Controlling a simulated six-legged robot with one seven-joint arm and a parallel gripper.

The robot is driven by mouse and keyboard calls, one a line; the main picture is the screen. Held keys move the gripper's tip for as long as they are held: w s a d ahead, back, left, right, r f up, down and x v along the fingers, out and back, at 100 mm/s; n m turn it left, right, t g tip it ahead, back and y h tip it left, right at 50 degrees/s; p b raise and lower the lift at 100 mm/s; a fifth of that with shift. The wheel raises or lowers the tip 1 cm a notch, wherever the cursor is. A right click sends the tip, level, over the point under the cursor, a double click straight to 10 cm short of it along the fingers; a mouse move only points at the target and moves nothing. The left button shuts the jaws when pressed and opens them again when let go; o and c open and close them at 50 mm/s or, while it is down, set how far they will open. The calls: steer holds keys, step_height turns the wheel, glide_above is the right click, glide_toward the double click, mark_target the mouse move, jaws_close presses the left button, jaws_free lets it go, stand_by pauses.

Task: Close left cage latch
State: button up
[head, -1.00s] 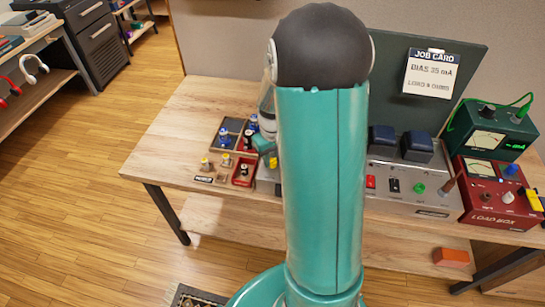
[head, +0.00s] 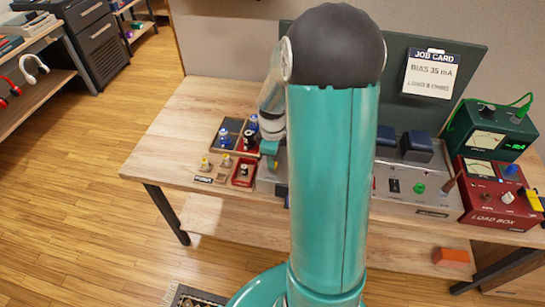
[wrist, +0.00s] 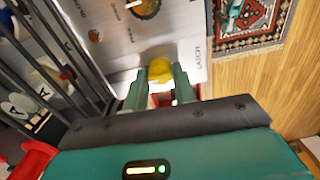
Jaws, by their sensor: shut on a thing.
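In the wrist view, my gripper (wrist: 161,88) has its two green fingers closed around a yellow latch knob (wrist: 160,70). The knob sits on a grey metal panel (wrist: 185,35) with the printed word LATCH beside it. The dark bars of the cage (wrist: 55,60) run along the left of that view. In the head view, my gripper (head: 270,149) is partly in sight at the left edge of my arm, low over the grey chassis (head: 266,177). My arm hides the latch and most of the cage there.
Trays with tubes (head: 229,130) and a red tray (head: 244,172) stand left of the chassis. A red load box (head: 490,205) and a green meter (head: 490,135) stand at the right. An orange block (head: 451,256) lies on the lower shelf. The bench's left end is clear.

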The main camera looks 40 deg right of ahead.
steer(key=shift+w+r+n, duration=0.15)
steer(key=shift+w+n, duration=0.05)
steer(key=shift+n, duration=0.2)
steer(key=o, duration=1)
steer(key=shift+c, duration=0.2)
steer(key=shift+s, duration=0.1)
step_height(320, 180, up, 14)
steer(key=s+a+r+m+t, duration=0.2)
steer(key=s+a+r+m, duration=0.1)
steer(key=a, duration=0.4)
steer(key=s+a+r+m+t, duration=0.1)
steer(key=s+a+r+m, duration=0.1)
steer(key=s+a, duration=0.4)
steer(key=s+a+r+m+t, duration=0.2)
steer(key=s+a+r+m, duration=0.1)
steer(key=a, duration=0.4)
steer(key=shift+s+a+r+m+t, duration=0.3)
steer(key=shift+s+a+r, duration=0.1)
steer(key=shift+s+r, duration=0.55)
